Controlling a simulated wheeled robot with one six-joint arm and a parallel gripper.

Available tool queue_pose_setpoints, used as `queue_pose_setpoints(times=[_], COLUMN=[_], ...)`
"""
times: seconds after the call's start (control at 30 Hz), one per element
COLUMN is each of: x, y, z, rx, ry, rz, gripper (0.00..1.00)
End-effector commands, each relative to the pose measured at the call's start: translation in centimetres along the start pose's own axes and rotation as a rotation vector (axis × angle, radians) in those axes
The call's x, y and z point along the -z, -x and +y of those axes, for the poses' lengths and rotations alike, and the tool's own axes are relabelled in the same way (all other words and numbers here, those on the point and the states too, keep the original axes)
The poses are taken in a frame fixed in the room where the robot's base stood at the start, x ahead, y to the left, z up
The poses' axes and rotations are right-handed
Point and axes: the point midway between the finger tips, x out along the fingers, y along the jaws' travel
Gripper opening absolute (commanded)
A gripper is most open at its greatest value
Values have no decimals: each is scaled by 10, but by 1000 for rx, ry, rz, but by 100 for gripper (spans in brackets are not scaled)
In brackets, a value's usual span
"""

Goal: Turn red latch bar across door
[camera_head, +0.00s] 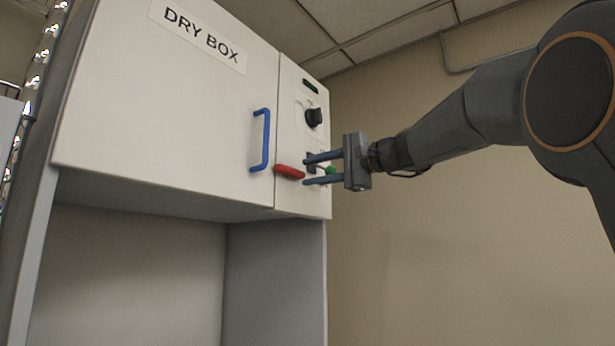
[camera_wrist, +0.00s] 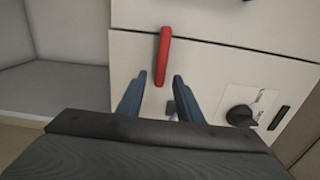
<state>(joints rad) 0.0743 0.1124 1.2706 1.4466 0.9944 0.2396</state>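The red latch bar (camera_head: 289,171) is on the dry box front, at the lower seam between the door (camera_head: 190,90) and the narrow control panel. In the head view it lies nearly level, with its left end at the door edge. In the wrist view the red bar (camera_wrist: 163,56) reaches across the panel seam, its near end just ahead of and between my fingertips. My gripper (camera_head: 306,172) is open, its two blue fingers apart in front of the panel. It also shows in the wrist view (camera_wrist: 160,79). I cannot tell whether a finger touches the bar.
A blue door handle (camera_head: 261,140) stands out left of the bar. A black knob (camera_head: 314,117) is on the panel above my gripper, and a small green part (camera_head: 330,170) shows between my fingers. Below the box is an open recess (camera_head: 140,270).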

Motion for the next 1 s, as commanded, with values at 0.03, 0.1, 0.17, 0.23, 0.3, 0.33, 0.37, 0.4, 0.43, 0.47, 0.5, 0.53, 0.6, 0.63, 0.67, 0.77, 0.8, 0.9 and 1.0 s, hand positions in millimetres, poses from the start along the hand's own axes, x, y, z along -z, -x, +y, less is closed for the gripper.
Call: queue_pose_setpoints(times=[0.03,0.1,0.17,0.23,0.3,0.33,0.37,0.4,0.43,0.47,0.5,0.53,0.6,0.63,0.67,0.77,0.8,0.9,1.0], x=[1,2,1,1,1,1,1,0,0,0,0,0,0,0,0,0,0,0,1], y=[10,22,31,40,47,49,51,52,53,54,54,54,54,54,54,54,54,53,53], z=[2,2,2,2,2,1,1,1,1,1,1,1,1,1,1,1,1,1,3], rx=[1,1,1,1,0,0,0,0,0,0,0,0,0,0,0,0,0,0,-5], ry=[1,1,0,-1,-2,-2,-2,-2,-2,-2,-2,-2,-2,-2,-2,-1,-1,-1,-2], rz=[4,4,3,3,2,2,2,2,1,1,1,1,0,0,0,0,0,0,2], gripper=[33,33,33,33,33,33,33,33,33,33,33,33,33,33,33,33,33,33,33])
